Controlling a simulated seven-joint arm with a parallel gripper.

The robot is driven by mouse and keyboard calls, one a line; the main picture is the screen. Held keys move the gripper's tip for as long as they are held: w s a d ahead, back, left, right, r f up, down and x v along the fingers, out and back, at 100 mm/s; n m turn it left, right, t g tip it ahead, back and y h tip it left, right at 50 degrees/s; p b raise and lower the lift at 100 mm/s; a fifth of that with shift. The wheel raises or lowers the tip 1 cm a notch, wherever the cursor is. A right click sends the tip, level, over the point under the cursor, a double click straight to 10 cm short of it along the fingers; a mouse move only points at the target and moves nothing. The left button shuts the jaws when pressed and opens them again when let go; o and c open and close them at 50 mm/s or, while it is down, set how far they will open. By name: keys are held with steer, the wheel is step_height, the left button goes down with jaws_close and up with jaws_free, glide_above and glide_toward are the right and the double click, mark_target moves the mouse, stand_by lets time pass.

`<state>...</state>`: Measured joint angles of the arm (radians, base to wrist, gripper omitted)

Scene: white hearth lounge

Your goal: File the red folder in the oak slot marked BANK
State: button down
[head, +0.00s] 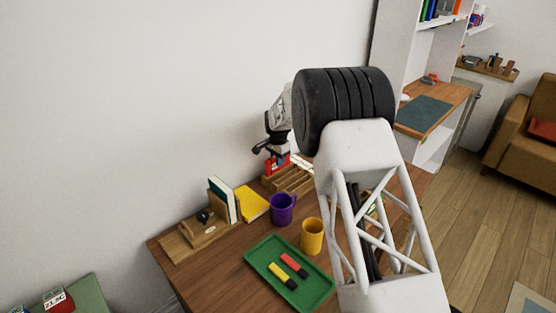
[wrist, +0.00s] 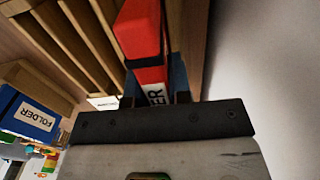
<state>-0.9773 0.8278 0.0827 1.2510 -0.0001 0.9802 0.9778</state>
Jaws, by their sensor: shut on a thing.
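The red folder (wrist: 140,35) is held in my gripper (wrist: 155,85), between its two fingers, with part of its white label showing. In the head view the red folder (head: 279,164) is a small red patch under my gripper (head: 272,150), at the back of the desk by the wall. The oak rack (head: 290,180) is directly beside and below it; its slats (wrist: 70,42) run close along the folder's left in the wrist view. A white tag (wrist: 103,102) there is too small to read, so I cannot tell which slot is BANK. Whether the folder has entered a slot is unclear.
A blue folder (wrist: 35,118) is at the left of the wrist view. On the desk (head: 197,275) are a purple mug (head: 281,210), a yellow mug (head: 312,236), a green tray (head: 262,277), a yellow book (head: 252,204) and a wooden bookend (head: 180,247). The wall (wrist: 265,75) is close.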

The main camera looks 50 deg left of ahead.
steer(key=shift+f, duration=0.15)
steer(key=c, duration=1)
jaws_free()
steer(key=shift+o, duration=0.2)
steer(key=shift+r, duration=3.85)
